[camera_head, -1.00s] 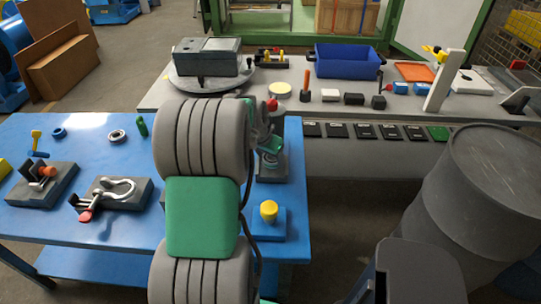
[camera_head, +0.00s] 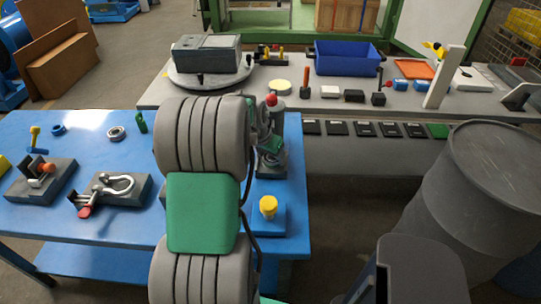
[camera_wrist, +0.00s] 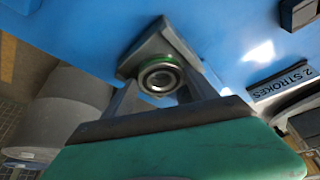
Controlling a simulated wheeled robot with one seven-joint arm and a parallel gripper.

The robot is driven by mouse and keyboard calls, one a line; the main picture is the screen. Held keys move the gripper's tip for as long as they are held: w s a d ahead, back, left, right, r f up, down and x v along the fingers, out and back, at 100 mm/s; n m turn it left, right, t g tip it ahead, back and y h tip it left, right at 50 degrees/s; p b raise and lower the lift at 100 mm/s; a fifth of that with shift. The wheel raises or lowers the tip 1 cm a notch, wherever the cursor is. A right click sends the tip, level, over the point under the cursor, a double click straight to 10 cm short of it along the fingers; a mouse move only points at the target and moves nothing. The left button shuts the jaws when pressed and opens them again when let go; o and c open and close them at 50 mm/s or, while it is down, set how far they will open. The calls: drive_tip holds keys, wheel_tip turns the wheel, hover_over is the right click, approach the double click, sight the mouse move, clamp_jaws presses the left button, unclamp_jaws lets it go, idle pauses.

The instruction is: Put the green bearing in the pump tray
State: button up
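The green bearing (camera_wrist: 160,77) is a ring with a green outer rim and a metal bore. In the wrist view it lies between the fingertips of my gripper (camera_wrist: 157,88), in front of a grey block on the blue table. One finger is on each side of it; I cannot tell whether they press on it. In the head view my gripper (camera_head: 267,132) is over a grey fixture (camera_head: 272,165) at the blue table's right edge, partly hidden by my arm. No tray is labelled as the pump tray; a blue bin (camera_head: 347,65) and an orange tray (camera_head: 414,69) stand on the grey bench.
The blue table (camera_head: 110,232) also holds clamp fixtures, a metal ring (camera_head: 116,133) and a yellow-knobbed block (camera_head: 268,207). A turntable with a grey box (camera_head: 207,53) is on the grey bench (camera_head: 440,108). A dark drum (camera_head: 490,190) stands at the right.

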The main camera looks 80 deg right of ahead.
drive_tip(key=shift+o, duration=0.4)
drive_tip(key=shift+w+a+f, duration=0.1)
drive_tip(key=shift+a+f, duration=0.2)
drive_tip(key=shift+f, duration=0.2)
drive_tip(key=shift+r, duration=0.25)
drive_tip(key=d+v, duration=0.1)
drive_tip(key=v, duration=1.1)
drive_tip(key=shift+a+r+b, duration=0.15)
drive_tip(key=shift+r+b, duration=0.25)
drive_tip(key=shift+r, duration=0.2)
